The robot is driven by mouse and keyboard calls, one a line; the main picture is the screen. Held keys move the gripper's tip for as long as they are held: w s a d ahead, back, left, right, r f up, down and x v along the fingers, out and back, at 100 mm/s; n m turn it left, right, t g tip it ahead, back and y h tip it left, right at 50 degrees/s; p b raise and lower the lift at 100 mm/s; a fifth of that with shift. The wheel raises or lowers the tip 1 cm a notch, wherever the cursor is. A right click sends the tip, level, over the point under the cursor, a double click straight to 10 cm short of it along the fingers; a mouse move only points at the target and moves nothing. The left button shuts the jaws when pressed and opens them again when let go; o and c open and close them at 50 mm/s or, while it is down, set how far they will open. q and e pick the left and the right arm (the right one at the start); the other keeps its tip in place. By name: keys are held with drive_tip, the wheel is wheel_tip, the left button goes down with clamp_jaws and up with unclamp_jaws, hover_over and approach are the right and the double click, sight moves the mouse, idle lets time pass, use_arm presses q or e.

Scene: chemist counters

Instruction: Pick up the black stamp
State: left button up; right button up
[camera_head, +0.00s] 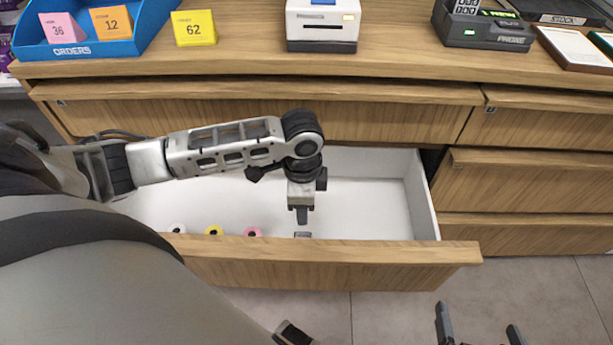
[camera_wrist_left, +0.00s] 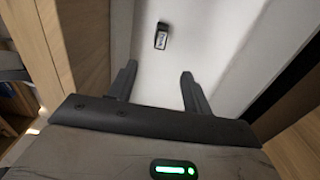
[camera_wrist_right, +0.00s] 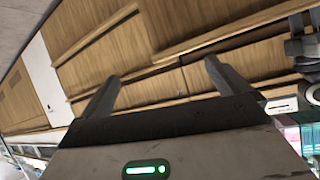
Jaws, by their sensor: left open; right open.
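The black stamp (camera_wrist_left: 161,36) is a small dark block with a pale label, lying on the white floor of the open drawer. My left gripper (camera_wrist_left: 155,68) is open and empty, with the stamp beyond its fingertips and roughly between their lines. In the head view my left gripper (camera_head: 302,215) points down into the drawer. A small dark shape just below it there may be the stamp or a fingertip; I cannot tell. My right gripper (camera_head: 480,333) is open and empty outside the drawer at the lower right; its open fingers also show in the right wrist view (camera_wrist_right: 164,72).
The open drawer (camera_head: 340,265) has a wooden front and white walls. White, yellow (camera_head: 213,230) and pink (camera_head: 252,232) rolls lie near its front, left of my gripper. The counter above holds a blue orders tray (camera_head: 120,42), a white printer (camera_head: 322,22) and a phone dock (camera_head: 485,30).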

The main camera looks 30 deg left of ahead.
use_arm(q)
wheel_tip(320, 180, down, 6)
drive_tip(key=shift+f+b, duration=0.2)
drive_tip(key=shift+b, duration=0.7)
drive_tip(key=b, duration=0.1)
hover_over(303, 236)
wheel_tip(303, 236, down, 4)
drive_tip(key=shift+f, duration=0.5)
wheel_tip(303, 236, down, 5)
drive_tip(key=shift+r+b, duration=0.1)
drive_tip(key=shift+b, duration=1.15)
drive_tip(key=shift+c, duration=0.7)
drive_tip(key=c, duration=0.9)
use_arm(e)
wheel_tip(303, 236, down, 8)
drive_tip(key=w+a+g, duration=0.1)
drive_tip(key=shift+a+r+y, duration=0.2)
drive_tip(key=shift+a+y, duration=0.1)
drive_tip(key=shift+a, duration=0.05)
